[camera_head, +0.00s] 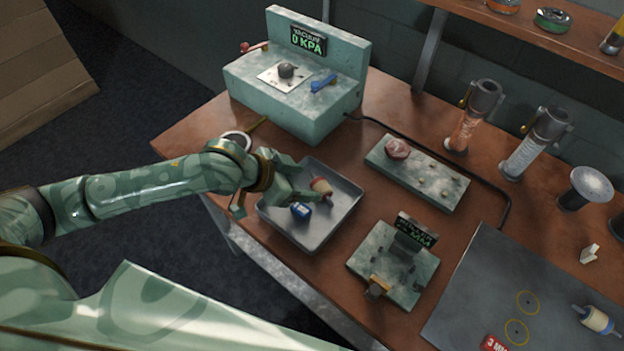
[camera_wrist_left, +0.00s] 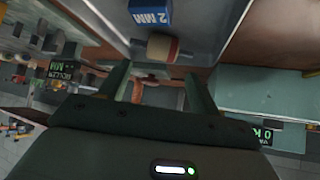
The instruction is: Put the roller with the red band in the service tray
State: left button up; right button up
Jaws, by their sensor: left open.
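The service tray (camera_head: 338,220) is a shallow grey metal tray near the table's front left edge. The roller with the red band (camera_head: 321,186) is pale and lies inside the tray, near its back. In the left wrist view the roller (camera_wrist_left: 162,46) is just beyond the fingertips, its red band toward the right. A blue block (camera_head: 300,210) marked 2 MM sits in the tray beside it. My left gripper (camera_head: 275,202) is open over the tray's left part, fingers apart, holding nothing. One finger partly overlaps the tray contents. My right gripper is out of view.
A vacuum station (camera_head: 300,85) reading 0 KPA stands behind the tray. A slotted block (camera_head: 420,175) and a small gauge stand (camera_head: 395,270) are to the right. A blue-banded roller (camera_head: 597,320) and red block (camera_head: 495,343) lie on the grey mat (camera_head: 470,290).

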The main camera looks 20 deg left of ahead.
pick_arm(q)
jog(key=p+v, duration=0.1)
jog(key=v, duration=0.7)
jog(key=shift+p, duration=0.3)
jog(key=shift+d+f, duration=0.1)
